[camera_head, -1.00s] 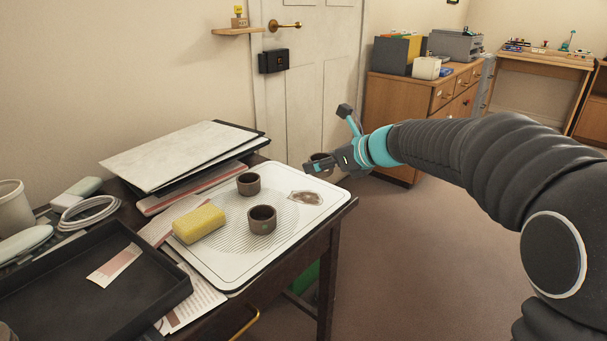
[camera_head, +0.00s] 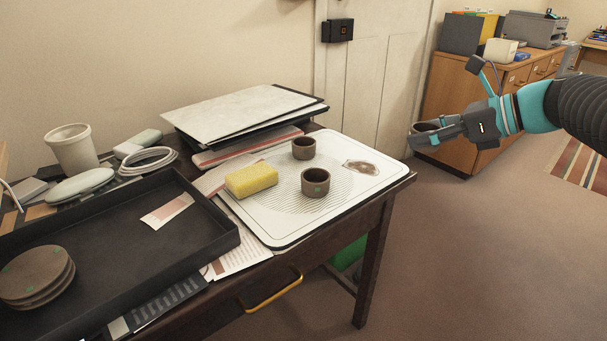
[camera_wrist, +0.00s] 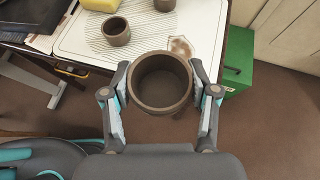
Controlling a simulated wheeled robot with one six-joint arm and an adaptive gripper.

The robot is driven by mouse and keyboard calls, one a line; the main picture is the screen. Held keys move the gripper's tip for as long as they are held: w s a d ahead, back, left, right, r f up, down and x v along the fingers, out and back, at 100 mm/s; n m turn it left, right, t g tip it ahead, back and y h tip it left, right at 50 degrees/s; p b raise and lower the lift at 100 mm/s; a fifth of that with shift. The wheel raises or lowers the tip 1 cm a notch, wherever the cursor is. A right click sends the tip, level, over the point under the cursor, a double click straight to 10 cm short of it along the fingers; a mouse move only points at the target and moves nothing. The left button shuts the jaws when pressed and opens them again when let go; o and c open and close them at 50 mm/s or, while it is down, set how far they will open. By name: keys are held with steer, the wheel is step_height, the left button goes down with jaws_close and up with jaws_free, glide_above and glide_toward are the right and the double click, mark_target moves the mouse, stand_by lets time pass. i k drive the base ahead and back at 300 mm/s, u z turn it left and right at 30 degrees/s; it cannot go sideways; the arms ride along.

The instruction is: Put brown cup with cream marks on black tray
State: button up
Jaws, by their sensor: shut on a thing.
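My gripper (camera_head: 420,138) is shut on a brown cup (camera_wrist: 160,104), held upright with its empty inside facing the wrist camera. The fingers press on both sides of it in the wrist view (camera_wrist: 160,76). In the head view the held cup (camera_head: 427,127) is partly hidden by the fingers, off the desk's right end; I cannot make out cream marks on it. The black tray (camera_head: 222,238) lies at the left of the desk, with a stack of brown discs (camera_head: 36,275) and a paper slip in it.
A white board (camera_head: 278,232) carries a brown cup with a green mark (camera_head: 315,183), another brown cup (camera_head: 304,149), a yellow sponge (camera_head: 251,180) and a brown stain. A white pot (camera_head: 73,150) and cable coil stand behind the tray. The tray's middle is clear.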

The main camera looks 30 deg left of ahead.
mark_target(190, 238)
steer(key=z, duration=1.2)
steer(key=i, duration=0.8)
steer(key=u, duration=3.05)
